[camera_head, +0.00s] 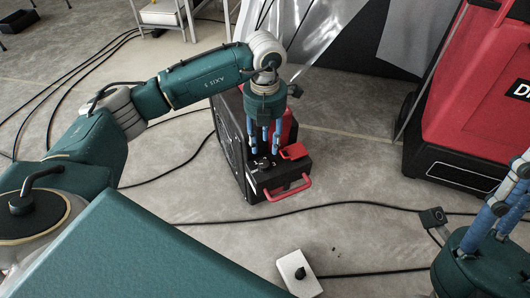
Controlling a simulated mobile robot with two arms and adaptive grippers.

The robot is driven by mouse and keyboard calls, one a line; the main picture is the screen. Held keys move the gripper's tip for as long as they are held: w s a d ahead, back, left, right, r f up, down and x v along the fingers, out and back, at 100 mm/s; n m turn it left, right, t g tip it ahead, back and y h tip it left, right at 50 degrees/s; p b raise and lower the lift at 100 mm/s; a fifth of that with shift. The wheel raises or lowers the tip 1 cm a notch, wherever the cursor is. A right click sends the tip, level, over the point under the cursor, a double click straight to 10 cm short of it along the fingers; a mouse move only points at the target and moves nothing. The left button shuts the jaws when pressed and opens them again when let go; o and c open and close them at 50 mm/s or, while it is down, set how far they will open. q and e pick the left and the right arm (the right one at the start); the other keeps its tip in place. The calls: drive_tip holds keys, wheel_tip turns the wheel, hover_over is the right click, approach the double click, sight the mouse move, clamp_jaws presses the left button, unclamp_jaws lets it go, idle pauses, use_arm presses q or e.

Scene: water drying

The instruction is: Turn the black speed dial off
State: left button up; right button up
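A black and red machine (231,151) stands on the floor at the middle of the head view. On its black top panel is a small black dial (263,162) with pale markings around it. A red flap and a red handle (288,190) sit beside and in front of the dial. My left gripper (265,151) points straight down with its blue fingers apart, just above or around the dial; I cannot tell whether they touch it. My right gripper (504,196) is at the right edge, away from the machine and partly cut off; its opening cannot be judged.
A white box with a black knob (299,273) lies on the floor in front. A large red machine (465,110) stands at the right. Black cables (345,206) cross the floor. Grey sheeting (310,30) hangs behind. The floor around the machine is mostly clear.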

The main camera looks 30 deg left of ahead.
use_arm(q)
wheel_tip(320, 180, up, 3)
drive_tip(key=shift+f, duration=0.2)
